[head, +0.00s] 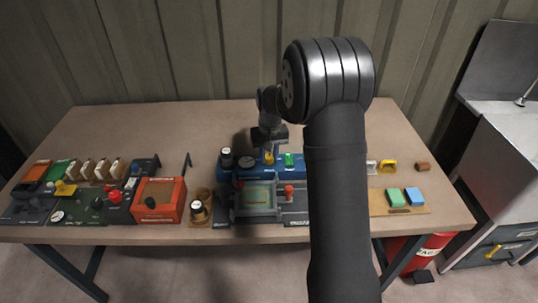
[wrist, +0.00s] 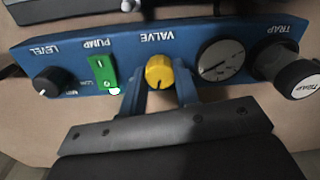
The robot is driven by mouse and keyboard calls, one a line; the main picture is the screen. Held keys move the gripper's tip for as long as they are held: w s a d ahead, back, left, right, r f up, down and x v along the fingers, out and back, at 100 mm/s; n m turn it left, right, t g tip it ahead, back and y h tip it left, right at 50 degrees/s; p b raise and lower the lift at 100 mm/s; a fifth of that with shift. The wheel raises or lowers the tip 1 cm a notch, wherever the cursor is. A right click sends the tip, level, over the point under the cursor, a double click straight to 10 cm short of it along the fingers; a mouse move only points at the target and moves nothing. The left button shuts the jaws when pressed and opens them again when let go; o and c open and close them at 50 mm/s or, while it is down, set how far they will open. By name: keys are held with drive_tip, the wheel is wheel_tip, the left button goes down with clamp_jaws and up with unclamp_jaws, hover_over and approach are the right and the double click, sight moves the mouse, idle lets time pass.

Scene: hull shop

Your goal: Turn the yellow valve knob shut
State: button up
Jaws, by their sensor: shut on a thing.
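The yellow valve knob (wrist: 159,70) sits on a blue panel (wrist: 128,50) below the word VALVE in the wrist view. A dark mark on the knob points towards my gripper. My gripper (wrist: 160,88) has one finger on each side of the knob and is shut on it. In the head view my gripper (head: 269,149) reaches down over the blue panel (head: 228,174), and the yellow knob (head: 269,159) shows just under it. The fingers hide part of the knob's sides.
Beside the knob are a green pump switch (wrist: 102,72), a black level knob (wrist: 54,81), a round gauge (wrist: 221,60) and a trap knob (wrist: 297,79). An orange box (head: 159,199) and other devices stand left on the table. Bare tabletop lies behind the panel.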

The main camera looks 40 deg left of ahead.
sight(270, 156)
drive_tip(key=shift+n, duration=1.6)
drive_tip(key=o, duration=1)
drive_tip(key=shift+c, duration=0.2)
drive_tip(key=shift+r, duration=0.1)
wheel_tip(270, 156, up, 17)
drive_tip(key=shift+w+r, duration=0.15)
drive_tip(key=shift+w, duration=0.05)
drive_tip(key=f, duration=1.7)
drive_tip(key=shift+s+f, duration=0.2)
drive_tip(key=shift+f, duration=0.05)
